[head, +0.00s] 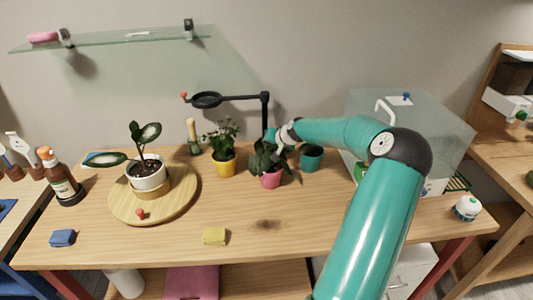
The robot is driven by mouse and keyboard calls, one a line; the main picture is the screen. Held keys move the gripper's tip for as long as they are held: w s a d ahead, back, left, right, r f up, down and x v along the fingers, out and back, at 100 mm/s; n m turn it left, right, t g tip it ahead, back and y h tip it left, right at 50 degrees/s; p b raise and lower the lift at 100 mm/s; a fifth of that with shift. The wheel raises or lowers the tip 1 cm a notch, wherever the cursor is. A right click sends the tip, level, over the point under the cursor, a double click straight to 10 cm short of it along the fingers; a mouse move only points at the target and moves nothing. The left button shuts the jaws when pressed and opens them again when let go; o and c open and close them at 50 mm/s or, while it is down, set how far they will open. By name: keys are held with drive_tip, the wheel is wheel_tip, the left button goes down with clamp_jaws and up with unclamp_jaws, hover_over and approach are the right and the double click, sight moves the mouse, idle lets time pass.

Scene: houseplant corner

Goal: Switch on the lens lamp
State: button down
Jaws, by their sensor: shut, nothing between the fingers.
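The lens lamp (237,98) stands at the back of the wooden table. It has a black post, a horizontal black arm and a round black lens head (206,100) at the left end. A small red knob (183,96) sticks out at the left of the head. No light shows from the lamp. My gripper (276,147) is small in the head view, beside the lamp's post and over the plant in the pink pot (270,178). It is shut and empty, to the right of and below the lens head. Leaves and the wrist partly hide the fingertips and the post's foot.
A yellow pot (223,166) and a teal pot (311,158) flank the pink one. A white-potted plant (147,171) sits on a round wooden board (124,206). A glass shelf (120,38) hangs above left; a clear tank (440,125) stands right. The front middle is mostly clear.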

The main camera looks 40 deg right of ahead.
drive_tip(key=shift+f, duration=0.1)
idle(0.3)
drive_tip(key=shift+f, duration=0.35)
drive_tip(key=shift+f, duration=0.25)
idle(0.4)
drive_tip(key=shift+r, duration=0.7)
wheel_tip(320, 180, up, 6)
idle(0.7)
drive_tip(key=c, duration=2.2)
unclamp_jaws()
